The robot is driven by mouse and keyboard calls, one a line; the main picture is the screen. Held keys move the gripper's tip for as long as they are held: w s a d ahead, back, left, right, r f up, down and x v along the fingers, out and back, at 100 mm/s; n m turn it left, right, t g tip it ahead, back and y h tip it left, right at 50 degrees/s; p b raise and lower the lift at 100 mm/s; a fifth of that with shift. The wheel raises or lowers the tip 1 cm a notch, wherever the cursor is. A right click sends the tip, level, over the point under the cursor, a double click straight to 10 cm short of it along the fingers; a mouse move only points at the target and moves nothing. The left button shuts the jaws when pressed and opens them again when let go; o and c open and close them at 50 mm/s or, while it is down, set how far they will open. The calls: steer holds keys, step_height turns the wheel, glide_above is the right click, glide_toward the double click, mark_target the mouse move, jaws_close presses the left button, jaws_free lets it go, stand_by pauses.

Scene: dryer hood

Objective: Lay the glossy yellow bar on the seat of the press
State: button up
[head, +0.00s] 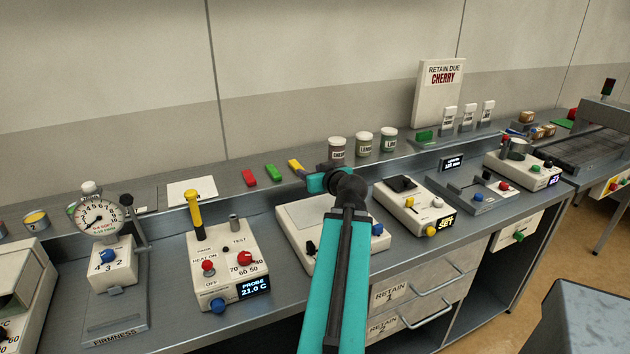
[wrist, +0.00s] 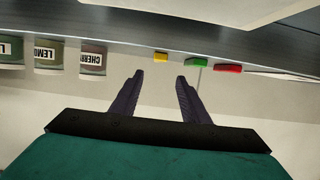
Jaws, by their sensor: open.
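A yellow bar (head: 295,166) lies on the raised back ledge, at the right end of a short row of bars. It also shows in the wrist view (wrist: 161,57), ahead of the fingertips and roughly in line with the space between them. My gripper (wrist: 160,76) is open, with nothing between its dark fingers. In the head view it is beside the yellow bar, and my wrist partly hides it. No device is labelled as a press. A dial-gauge stand marked FIRMNESS (head: 118,310) with a side lever is at the left; I cannot tell whether it is the press.
A green bar (head: 273,173) and a red bar (head: 249,178) lie left of the yellow one. Several labelled jars (head: 363,143) stand to its right. A probe box (head: 228,268), a pale flat unit (head: 297,222) under my arm and a SET unit (head: 416,209) occupy the bench.

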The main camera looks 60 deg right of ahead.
steer(key=shift+s+a+r+b, duration=0.15)
steer(key=shift+s+a+b, duration=0.3)
steer(key=shift+b, duration=3.4)
steer(key=b, duration=0.1)
steer(key=s+b, duration=0.1)
steer(key=b, duration=0.1)
steer(key=shift+a+r, duration=0.1)
steer(key=shift+a, duration=0.1)
steer(key=shift+s+a+r+b, duration=0.1)
steer(key=shift+r+b, duration=0.05)
steer(key=shift+b, duration=0.45)
steer(key=shift+a, duration=0.1)
